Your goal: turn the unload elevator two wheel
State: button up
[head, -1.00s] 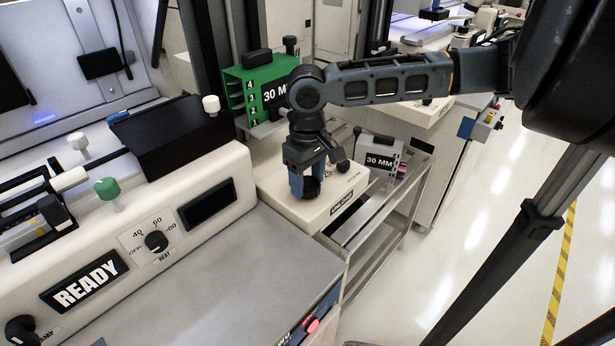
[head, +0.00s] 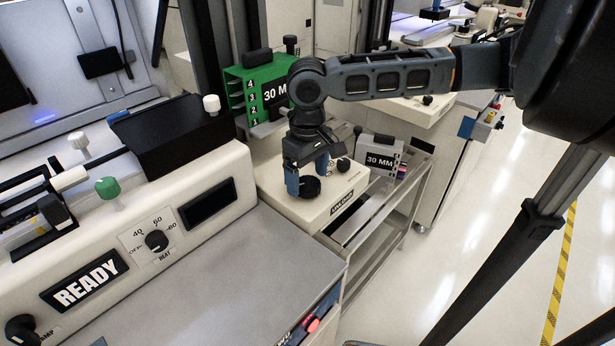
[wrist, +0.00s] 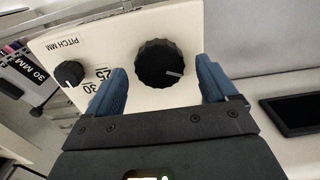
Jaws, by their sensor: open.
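The black ribbed wheel (head: 311,188) sits on top of the cream unload box (head: 335,208). My gripper (head: 307,173) is above the box, pointing down, with blue fingers apart. In the wrist view my gripper (wrist: 160,75) has one finger on each side of the wheel, with gaps between finger and wheel. I cannot tell whether the fingertips reach down to the wheel's height. A smaller pitch knob (wrist: 69,73) with numbers stands beside it.
A green magazine (head: 258,95) stands behind the box, and a grey 30 MM magazine (head: 380,157) to its right. A cream machine panel with a READY display (head: 85,280) is at left. Open floor (head: 480,210) lies at right.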

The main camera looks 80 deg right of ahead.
aim_at(308, 182)
notch_tip(308, 182, up, 7)
jog(key=shift+f, duration=0.1)
dwell(0.7)
